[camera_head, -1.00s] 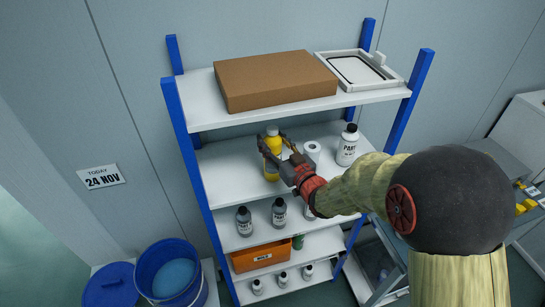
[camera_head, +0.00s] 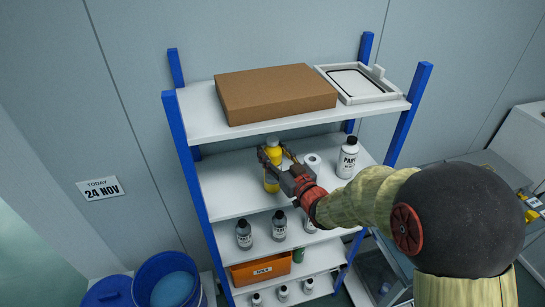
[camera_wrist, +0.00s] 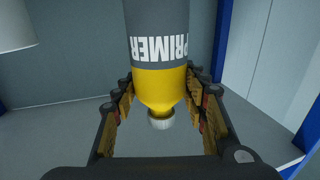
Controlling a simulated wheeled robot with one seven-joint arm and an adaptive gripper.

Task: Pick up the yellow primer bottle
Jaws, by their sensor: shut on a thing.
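The yellow primer bottle (camera_head: 272,181) is upright at the left part of the second shelf. In the wrist view the bottle (camera_wrist: 160,86) appears upside down, with a grey band lettered PRIMER and a pale cap. My gripper (camera_head: 273,160) reaches in from the right. Its two fingers lie on either side of the bottle and are shut on it. In the wrist view the fingers (camera_wrist: 160,105) flank the yellow part near the cap. The bottle's base looks at shelf level; I cannot tell whether it touches.
A white roll (camera_head: 312,163) and a white bottle (camera_head: 347,160) stand to the right on the same shelf (camera_head: 228,195). A cardboard box (camera_head: 275,93) and a white frame (camera_head: 360,84) lie on the shelf above. Grey bottles (camera_head: 244,236) and an orange bin (camera_head: 262,270) are below.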

